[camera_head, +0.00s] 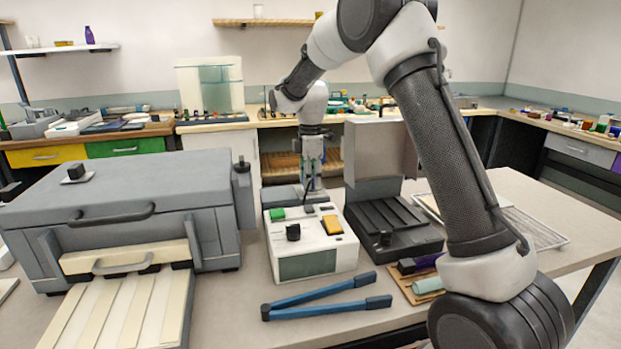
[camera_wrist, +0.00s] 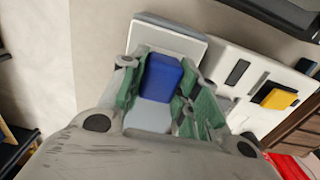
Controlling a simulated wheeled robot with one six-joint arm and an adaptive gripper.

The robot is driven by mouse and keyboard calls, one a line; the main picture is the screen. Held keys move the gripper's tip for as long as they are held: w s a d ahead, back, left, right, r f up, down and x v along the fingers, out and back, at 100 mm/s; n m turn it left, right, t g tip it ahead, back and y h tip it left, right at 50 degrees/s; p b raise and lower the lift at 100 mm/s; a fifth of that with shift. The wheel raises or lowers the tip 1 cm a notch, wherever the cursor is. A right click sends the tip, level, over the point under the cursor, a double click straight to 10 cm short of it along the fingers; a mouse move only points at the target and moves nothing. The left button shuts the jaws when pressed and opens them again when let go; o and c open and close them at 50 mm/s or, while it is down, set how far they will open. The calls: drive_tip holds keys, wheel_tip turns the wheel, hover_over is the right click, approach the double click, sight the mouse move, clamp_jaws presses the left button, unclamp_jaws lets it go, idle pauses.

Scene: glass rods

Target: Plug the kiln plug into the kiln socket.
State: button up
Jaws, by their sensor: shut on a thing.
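My gripper (camera_head: 311,178) points straight down behind the white control box (camera_head: 318,261). In the wrist view its green-padded fingers (camera_wrist: 163,90) are closed around a blue block, which looks like the kiln plug (camera_wrist: 162,76). In the head view the fingers hide the plug. A low grey block (camera_head: 280,196) lies under the gripper, and a pale grey block (camera_wrist: 172,34) shows just beyond the plug in the wrist view. It may be the kiln socket, but its opening is hidden. I cannot tell whether the plug touches it. The grey kiln (camera_head: 120,184) stands at the left.
The control box carries a green switch, a black knob and a yellow switch (camera_head: 332,225). A dark open-lidded device (camera_head: 392,225) stands close at right. Blue-handled tongs (camera_head: 325,308) lie in front. A wire rack (camera_head: 535,230) lies on the table at far right.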

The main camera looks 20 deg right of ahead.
drive_tip(key=shift+f, duration=0.25)
drive_tip(key=o, duration=1)
drive_tip(key=shift+o, duration=0.2)
wheel_tip(320, 180, up, 12)
